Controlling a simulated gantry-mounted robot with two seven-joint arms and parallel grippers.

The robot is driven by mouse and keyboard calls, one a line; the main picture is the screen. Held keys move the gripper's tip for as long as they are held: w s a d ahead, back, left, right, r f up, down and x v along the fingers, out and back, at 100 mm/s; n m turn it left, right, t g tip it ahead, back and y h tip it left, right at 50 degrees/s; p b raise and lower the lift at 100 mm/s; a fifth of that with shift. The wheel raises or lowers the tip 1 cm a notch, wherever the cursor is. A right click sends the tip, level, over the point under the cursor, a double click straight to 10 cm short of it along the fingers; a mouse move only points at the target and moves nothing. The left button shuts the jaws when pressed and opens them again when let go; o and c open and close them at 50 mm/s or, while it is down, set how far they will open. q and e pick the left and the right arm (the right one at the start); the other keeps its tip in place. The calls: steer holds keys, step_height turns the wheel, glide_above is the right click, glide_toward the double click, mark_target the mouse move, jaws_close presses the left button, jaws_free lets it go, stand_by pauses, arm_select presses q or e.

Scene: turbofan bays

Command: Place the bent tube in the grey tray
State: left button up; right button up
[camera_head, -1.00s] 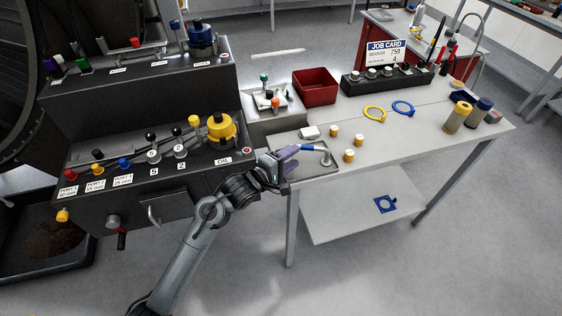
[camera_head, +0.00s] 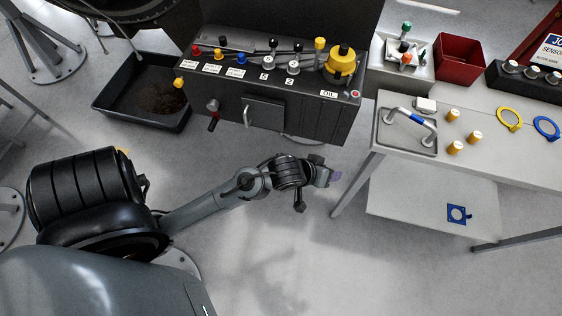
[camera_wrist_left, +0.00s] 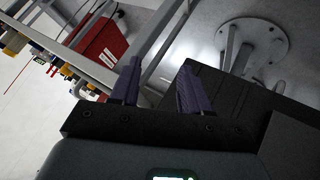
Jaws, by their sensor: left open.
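The bent tube (camera_head: 409,117), silver with a blue middle part, is within the outline of the grey tray (camera_head: 402,141) at the table's left end. Whether all of it touches the tray floor I cannot tell. My left gripper (camera_head: 333,178) is off the table's left edge, below and to the left of the tray in the head view, apart from the tube. Its two purple fingers (camera_wrist_left: 157,85) stand apart with nothing between them in the left wrist view. My right gripper is not in view.
A dark valve panel (camera_head: 265,75) stands behind my left arm. A blue plate (camera_head: 457,214) lies on the lower shelf.

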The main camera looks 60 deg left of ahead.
arm_select(q)
steer(key=s+f+m+g, duration=0.1)
steer(key=s+m, duration=0.3)
steer(key=s, duration=0.4)
steer(key=s+d+f+m+g, duration=0.1)
steer(key=s+m+g, duration=0.3)
steer(key=s, duration=0.4)
steer(key=shift+d+f+g, duration=0.25)
steer(key=shift+g, duration=0.05)
steer(key=shift+s+r, duration=0.1)
steer(key=shift+r, duration=0.05)
step_height(320, 180, up, 33)
steer(key=p, duration=3.3)
steer(key=shift+f, duration=0.2)
